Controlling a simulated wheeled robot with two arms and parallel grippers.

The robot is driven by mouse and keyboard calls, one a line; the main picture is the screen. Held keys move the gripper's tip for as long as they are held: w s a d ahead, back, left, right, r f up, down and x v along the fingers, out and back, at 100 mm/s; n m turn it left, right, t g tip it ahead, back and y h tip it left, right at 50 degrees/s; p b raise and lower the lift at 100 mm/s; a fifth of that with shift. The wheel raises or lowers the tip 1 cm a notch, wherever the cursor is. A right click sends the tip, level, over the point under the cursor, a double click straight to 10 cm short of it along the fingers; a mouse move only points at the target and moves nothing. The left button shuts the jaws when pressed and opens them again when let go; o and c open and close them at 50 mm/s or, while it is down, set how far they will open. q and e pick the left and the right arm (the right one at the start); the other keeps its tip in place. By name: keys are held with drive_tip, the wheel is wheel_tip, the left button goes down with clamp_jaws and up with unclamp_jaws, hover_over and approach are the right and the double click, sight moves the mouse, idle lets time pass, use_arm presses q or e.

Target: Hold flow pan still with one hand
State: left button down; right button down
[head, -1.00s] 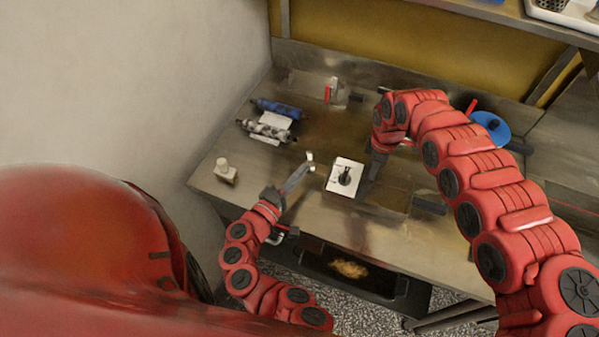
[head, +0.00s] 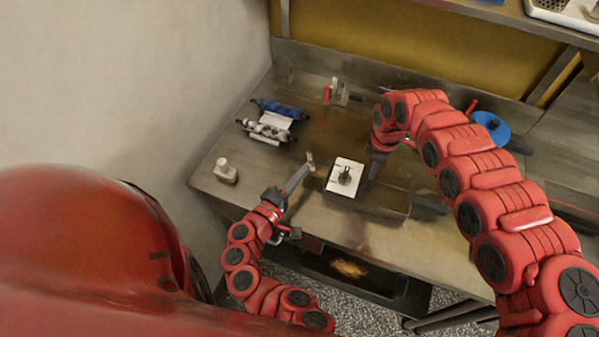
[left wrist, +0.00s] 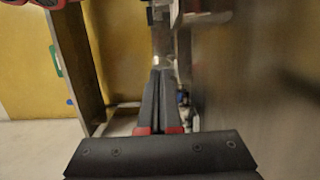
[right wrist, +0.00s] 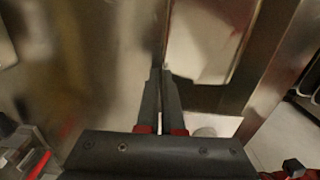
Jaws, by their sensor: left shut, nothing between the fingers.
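I cannot tell for certain which thing is the flow pan. A dark tray (head: 380,281) with a yellow-brown patch sits below the counter's front edge. My left gripper (head: 285,190) is shut and empty by the front of the counter, beside a long metal bar (head: 298,178). Its closed fingers show in the left wrist view (left wrist: 160,75). My right gripper (head: 376,166) is low over the counter, right of a white plate with a dark knob (head: 345,178). In the right wrist view its fingers (right wrist: 162,72) are together by a thin metal edge. Whether that edge is between them is unclear.
Blue and grey rollers (head: 278,108) lie at the counter's left. A small white block (head: 226,170) stands near the left edge. A red-handled fitting (head: 336,92) is at the back, and a blue disc (head: 492,127) lies behind my right arm.

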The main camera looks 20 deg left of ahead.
use_arm(q)
drive_tip(key=shift+d, duration=0.45)
drive_tip(key=shift+w+d, duration=0.15)
drive_tip(key=shift+d, duration=0.8)
drive_tip(key=shift+w+d, duration=0.55)
drive_tip(key=shift+d, duration=0.2)
drive_tip(key=shift+w+d, duration=0.1)
drive_tip(key=shift+w, duration=0.05)
